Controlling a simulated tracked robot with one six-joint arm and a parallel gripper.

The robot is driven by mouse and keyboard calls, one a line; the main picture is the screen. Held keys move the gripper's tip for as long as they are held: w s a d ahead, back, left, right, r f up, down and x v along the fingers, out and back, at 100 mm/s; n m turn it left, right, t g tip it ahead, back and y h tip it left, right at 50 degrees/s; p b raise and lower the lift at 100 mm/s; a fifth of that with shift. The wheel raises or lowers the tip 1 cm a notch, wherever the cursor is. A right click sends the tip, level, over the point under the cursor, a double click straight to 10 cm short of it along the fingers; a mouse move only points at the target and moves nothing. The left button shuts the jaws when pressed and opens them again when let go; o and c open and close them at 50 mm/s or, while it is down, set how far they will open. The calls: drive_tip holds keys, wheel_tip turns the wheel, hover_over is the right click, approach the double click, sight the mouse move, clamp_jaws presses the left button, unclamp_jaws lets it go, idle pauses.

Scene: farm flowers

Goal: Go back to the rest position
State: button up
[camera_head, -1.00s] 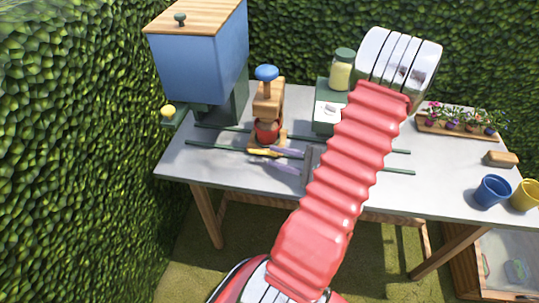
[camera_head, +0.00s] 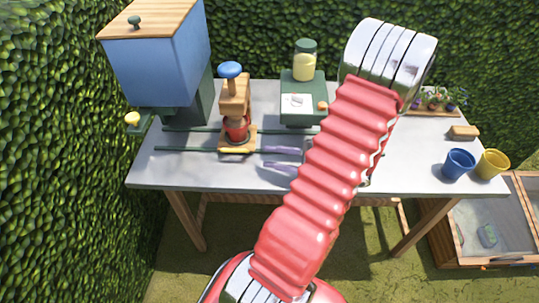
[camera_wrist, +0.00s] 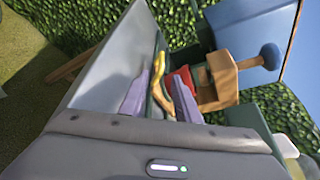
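My gripper (camera_head: 266,157) has two purple fingers and is open. It is over the grey table, just right of the wooden press (camera_head: 236,105) with its blue knob. In the wrist view my gripper's fingers (camera_wrist: 160,78) stand apart with nothing clearly held between them. A red pot (camera_head: 236,128) sits in the press; part of it shows behind the fingers in the wrist view (camera_wrist: 180,76). My red arm crosses the middle of the head view and hides part of the table.
A blue hopper (camera_head: 158,68) with a wooden lid stands at the table's (camera_head: 205,174) left. Green rails run along it. A green stand (camera_head: 300,117) holds a jar (camera_head: 304,62). Blue (camera_head: 458,164) and yellow (camera_head: 492,164) pots, a brush (camera_head: 463,132) and a flower tray (camera_head: 430,112) are right.

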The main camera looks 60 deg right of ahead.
idle(0.4)
drive_tip(key=w+a+r+n+g+y, duration=0.35)
drive_tip(key=w+a+n+g, duration=0.2)
drive_tip(key=a, duration=0.55)
drive_tip(key=w+a+r+n+g+y, duration=0.2)
drive_tip(key=w+a+r+n+g, duration=0.35)
drive_tip(key=a, duration=0.55)
drive_tip(key=a+r+n+h, duration=0.3)
drive_tip(key=a+r+n, duration=0.2)
drive_tip(key=a, duration=0.3)
drive_tip(key=a+r+n+t+h, duration=0.1)
drive_tip(key=a+r+n+h, duration=0.3)
drive_tip(key=a+r+n, duration=0.2)
drive_tip(key=shift+s+a+n, duration=0.15)
drive_tip(key=shift+a+n, duration=0.65)
drive_tip(key=shift+a, duration=0.25)
drive_tip(key=shift+r, duration=0.1)
